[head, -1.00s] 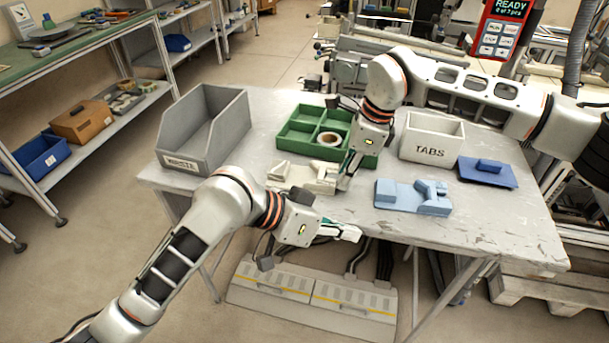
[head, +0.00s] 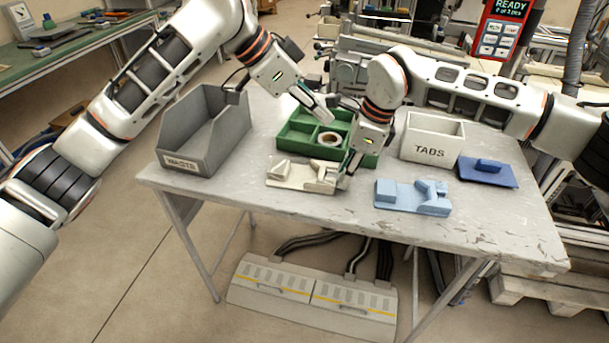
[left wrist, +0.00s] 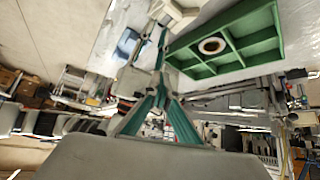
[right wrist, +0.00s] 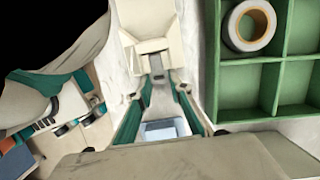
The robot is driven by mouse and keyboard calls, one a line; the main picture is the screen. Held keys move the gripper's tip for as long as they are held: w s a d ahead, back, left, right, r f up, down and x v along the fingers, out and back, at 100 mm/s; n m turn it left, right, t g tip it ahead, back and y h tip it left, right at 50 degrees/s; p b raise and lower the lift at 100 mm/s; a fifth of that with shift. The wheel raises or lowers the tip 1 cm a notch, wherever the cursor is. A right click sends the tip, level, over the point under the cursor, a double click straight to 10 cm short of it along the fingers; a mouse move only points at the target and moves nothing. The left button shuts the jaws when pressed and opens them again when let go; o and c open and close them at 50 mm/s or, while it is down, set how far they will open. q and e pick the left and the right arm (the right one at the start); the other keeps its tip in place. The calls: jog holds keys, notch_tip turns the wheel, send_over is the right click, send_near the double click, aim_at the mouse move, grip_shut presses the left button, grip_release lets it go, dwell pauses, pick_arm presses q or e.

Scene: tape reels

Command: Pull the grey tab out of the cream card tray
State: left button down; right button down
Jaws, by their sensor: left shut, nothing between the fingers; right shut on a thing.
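The cream card tray (head: 290,178) lies near the table's front edge, and its end fills the top of the right wrist view (right wrist: 150,42). A narrow grey tab (right wrist: 157,68) shows at that end. My right gripper (head: 344,178) is at the tray's right end, shut on the grey tab; the fingers hide part of it, and it also shows in the right wrist view (right wrist: 158,98). My left gripper (head: 328,112) is shut and empty, above the green compartment tray (head: 290,152). It also shows in the left wrist view (left wrist: 161,50).
A tape reel (head: 330,139) lies in the green tray. A grey WASTE bin (head: 195,145) stands left, a white TABS bin (head: 430,150) right. A light-blue fixture (head: 400,195) and a dark-blue block (head: 488,175) lie at the right. The table's front left is clear.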

jog(key=shift+s+f, duration=0.1)
pick_arm(q)
send_near(323, 172)
jog(key=d+f, duration=0.1)
jog(key=w+d+f, duration=0.1)
jog(key=d, duration=0.1)
jog(key=d+f, duration=0.1)
jog(key=d, duration=0.1)
jog(key=shift+w+f, duration=0.1)
jog(key=shift+w, duration=0.1)
jog(key=shift+f, duration=1.3)
dwell(1.5)
